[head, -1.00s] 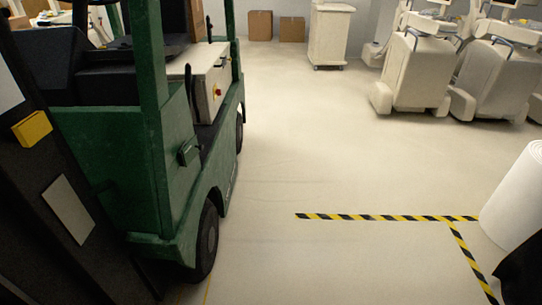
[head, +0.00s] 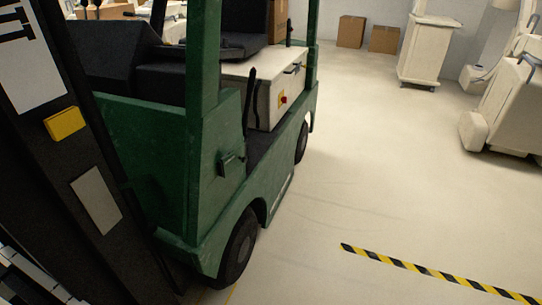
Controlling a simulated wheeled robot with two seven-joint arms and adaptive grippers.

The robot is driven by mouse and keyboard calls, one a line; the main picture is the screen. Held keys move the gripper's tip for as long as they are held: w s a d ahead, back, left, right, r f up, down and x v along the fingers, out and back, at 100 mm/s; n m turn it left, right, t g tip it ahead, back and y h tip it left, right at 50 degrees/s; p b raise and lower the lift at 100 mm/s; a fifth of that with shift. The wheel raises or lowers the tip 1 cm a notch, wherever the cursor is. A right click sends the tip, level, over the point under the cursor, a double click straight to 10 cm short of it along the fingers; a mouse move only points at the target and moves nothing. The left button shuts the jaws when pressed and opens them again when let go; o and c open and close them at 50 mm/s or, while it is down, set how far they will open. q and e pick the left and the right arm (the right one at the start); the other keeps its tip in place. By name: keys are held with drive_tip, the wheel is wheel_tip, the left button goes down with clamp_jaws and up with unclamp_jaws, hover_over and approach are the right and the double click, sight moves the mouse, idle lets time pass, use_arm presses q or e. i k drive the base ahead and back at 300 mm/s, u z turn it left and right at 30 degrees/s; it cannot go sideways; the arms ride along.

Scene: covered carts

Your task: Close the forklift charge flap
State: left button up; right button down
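A green forklift (head: 160,150) stands in the left half of the head view, with its dark mast (head: 70,170) nearest me at the left. A small green flap-like piece (head: 231,163) juts out from its side near the front post, above the front wheel (head: 240,246). It looks like the charge flap and seems to stand open; what lies behind it is too small to tell. Further back is a pale box (head: 270,88) with a red button on a yellow plate. Neither of my grippers is in view.
Open pale floor (head: 370,165) lies right of the forklift. Yellow-black tape (head: 430,272) crosses the floor at lower right. A white cabinet (head: 425,50), cardboard boxes (head: 384,39) and a covered cart (head: 505,110) stand further back.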

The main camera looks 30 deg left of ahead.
sight(235, 159)
drive_tip(key=u, duration=0.35)
drive_tip(key=i, duration=0.6)
drive_tip(key=u, duration=0.65)
